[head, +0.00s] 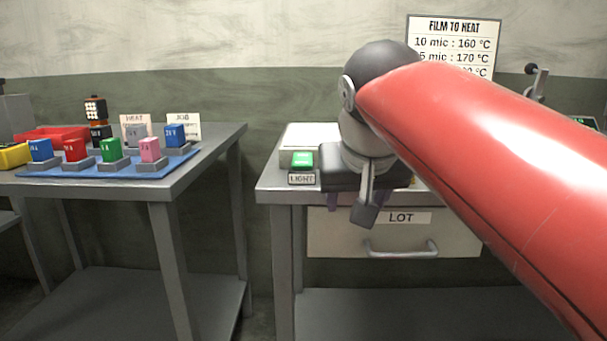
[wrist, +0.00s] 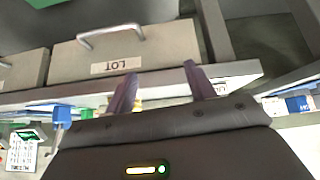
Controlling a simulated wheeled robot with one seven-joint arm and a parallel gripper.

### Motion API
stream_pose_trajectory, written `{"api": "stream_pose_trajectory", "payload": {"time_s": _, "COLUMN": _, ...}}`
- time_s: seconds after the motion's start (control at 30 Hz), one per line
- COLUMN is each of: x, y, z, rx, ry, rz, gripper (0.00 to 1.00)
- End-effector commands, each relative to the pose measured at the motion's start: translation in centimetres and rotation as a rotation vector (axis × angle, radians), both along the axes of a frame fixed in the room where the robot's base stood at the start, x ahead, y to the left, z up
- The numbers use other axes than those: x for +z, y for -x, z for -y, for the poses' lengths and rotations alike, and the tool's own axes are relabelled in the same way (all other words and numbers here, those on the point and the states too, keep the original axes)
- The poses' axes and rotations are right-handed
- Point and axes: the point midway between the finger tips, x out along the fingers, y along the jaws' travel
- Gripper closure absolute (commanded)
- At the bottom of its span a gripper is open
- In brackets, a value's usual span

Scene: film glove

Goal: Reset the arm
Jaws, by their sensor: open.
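My red arm (head: 480,150) comes in from the right of the head view and reaches over the front of the middle bench. My gripper (head: 352,200) hangs at that bench's front edge, in front of the LOT drawer (head: 340,235), partly hidden by my wrist. In the wrist view, which is upside down, my gripper (wrist: 160,70) shows two purple fingers spread apart with nothing between them. The LOT drawer (wrist: 165,50) lies beyond the fingertips and is shut.
A green LIGHT button (head: 302,159) sits beside my wrist on the bench. On the left table, a blue tray (head: 95,172) holds several coloured blocks, with a red bin (head: 50,135) behind. A film-heat sign (head: 455,30) is behind my arm. A gap separates the tables.

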Motion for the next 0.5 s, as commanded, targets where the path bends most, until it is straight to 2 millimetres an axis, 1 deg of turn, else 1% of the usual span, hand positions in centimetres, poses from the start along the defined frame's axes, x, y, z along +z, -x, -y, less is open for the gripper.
{"api": "stream_pose_trajectory", "payload": {"time_s": 0.03, "x": -2.2, "y": 1.7, "z": 1.6, "rx": -0.004, "ry": 0.001, "rz": -0.021, "gripper": 0.45}}
{"api": "stream_pose_trajectory", "payload": {"time_s": 0.07, "x": -3.6, "y": 2.5, "z": 2.2, "rx": -0.002, "ry": 0.0, "rz": -0.032, "gripper": 0.45}}
{"api": "stream_pose_trajectory", "payload": {"time_s": 0.1, "x": -5.5, "y": 3.7, "z": 3.1, "rx": -0.001, "ry": -0.001, "rz": -0.047, "gripper": 0.45}}
{"api": "stream_pose_trajectory", "payload": {"time_s": 0.17, "x": -8.4, "y": 5.5, "z": 4.3, "rx": -0.001, "ry": -0.005, "rz": -0.067, "gripper": 0.45}}
{"api": "stream_pose_trajectory", "payload": {"time_s": 0.2, "x": -10.5, "y": 6.8, "z": 5.0, "rx": -0.001, "ry": -0.01, "rz": -0.08, "gripper": 0.45}}
{"api": "stream_pose_trajectory", "payload": {"time_s": 0.27, "x": -13.4, "y": 8.7, "z": 5.8, "rx": -0.005, "ry": -0.016, "rz": -0.097, "gripper": 0.45}}
{"api": "stream_pose_trajectory", "payload": {"time_s": 0.3, "x": -15.3, "y": 9.9, "z": 6.3, "rx": -0.007, "ry": -0.022, "rz": -0.107, "gripper": 0.45}}
{"api": "stream_pose_trajectory", "payload": {"time_s": 0.4, "x": -19.4, "y": 12.4, "z": 7.1, "rx": -0.015, "ry": -0.034, "rz": -0.127, "gripper": 0.45}}
{"api": "stream_pose_trajectory", "payload": {"time_s": 0.5, "x": -22.2, "y": 14.2, "z": 7.5, "rx": -0.022, "ry": -0.043, "rz": -0.14, "gripper": 0.45}}
